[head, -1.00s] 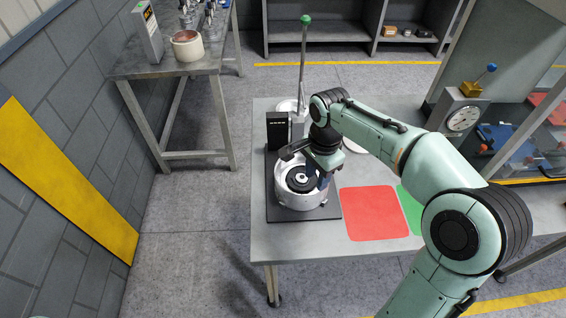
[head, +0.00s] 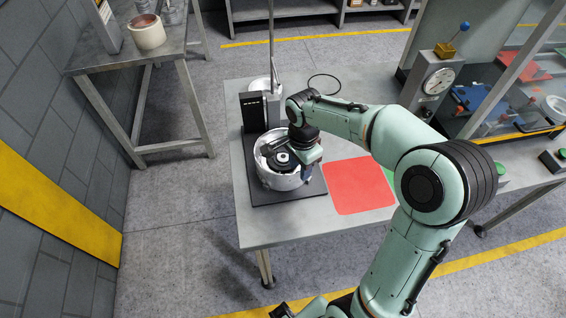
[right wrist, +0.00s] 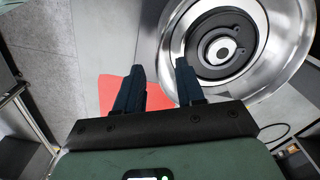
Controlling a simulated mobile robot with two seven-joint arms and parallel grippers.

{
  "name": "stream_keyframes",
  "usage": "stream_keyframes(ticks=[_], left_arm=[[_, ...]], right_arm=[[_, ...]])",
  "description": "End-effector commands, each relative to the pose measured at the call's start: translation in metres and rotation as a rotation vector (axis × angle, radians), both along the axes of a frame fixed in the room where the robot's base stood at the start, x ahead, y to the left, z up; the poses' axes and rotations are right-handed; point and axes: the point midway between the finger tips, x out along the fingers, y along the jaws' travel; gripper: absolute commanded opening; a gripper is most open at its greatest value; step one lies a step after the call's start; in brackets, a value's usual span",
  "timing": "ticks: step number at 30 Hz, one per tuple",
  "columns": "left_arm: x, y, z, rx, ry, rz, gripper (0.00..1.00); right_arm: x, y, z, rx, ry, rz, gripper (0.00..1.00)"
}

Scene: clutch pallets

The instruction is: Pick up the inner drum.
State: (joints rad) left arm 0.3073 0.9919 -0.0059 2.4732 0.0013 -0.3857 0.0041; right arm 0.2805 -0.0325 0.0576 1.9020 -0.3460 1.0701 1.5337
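A round silver metal drum (head: 268,178) sits on a dark square base plate (head: 262,197) on the table. A black ringed hub (head: 282,160) with a bright centre lies inside it; I cannot tell which nested part is the inner drum. In the right wrist view the drum's wide shiny rim (right wrist: 277,80) surrounds the black hub (right wrist: 224,50). My right gripper (right wrist: 160,78) is open and empty, its fingers apart. One finger overlaps the drum's rim in that view; contact is unclear. In the head view the right gripper (head: 304,172) is at the drum's right side, partly hiding it.
A black box (head: 253,111) and a tall metal post (head: 272,50) stand behind the drum. A red mat (head: 357,186) lies right of it, partly under my arm. A dial gauge (head: 437,80) stands back right. The table's front left is clear.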

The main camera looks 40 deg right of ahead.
Motion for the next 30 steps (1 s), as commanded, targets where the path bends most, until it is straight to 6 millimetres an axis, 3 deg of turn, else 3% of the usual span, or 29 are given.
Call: stream_keyframes(ticks=[6, 13, 14, 17, 18, 30], left_arm=[[-0.001, 0.000, -0.002, 0.000, 0.001, 0.000, 0.43], [-0.001, 0.000, -0.002, 0.000, 0.001, 0.000, 0.43], [-0.001, 0.000, -0.002, 0.000, 0.001, 0.000, 0.43], [-0.001, 0.000, -0.002, 0.000, 0.001, 0.000, 0.43], [-0.001, 0.000, -0.002, 0.000, 0.001, 0.000, 0.43], [-0.001, 0.000, -0.002, 0.000, 0.001, 0.000, 0.43]], right_arm=[[-0.001, -0.001, -0.026, 0.001, 0.001, -0.001, 0.38], [-0.001, -0.001, -0.027, 0.000, 0.000, -0.001, 0.38], [-0.001, -0.001, -0.027, 0.000, 0.000, -0.001, 0.35], [-0.001, -0.001, -0.027, 0.000, 0.000, -0.001, 0.02], [-0.001, -0.001, -0.027, 0.000, 0.000, -0.001, 0.00], [-0.001, -0.001, -0.026, 0.000, -0.001, -0.003, 0.00]])
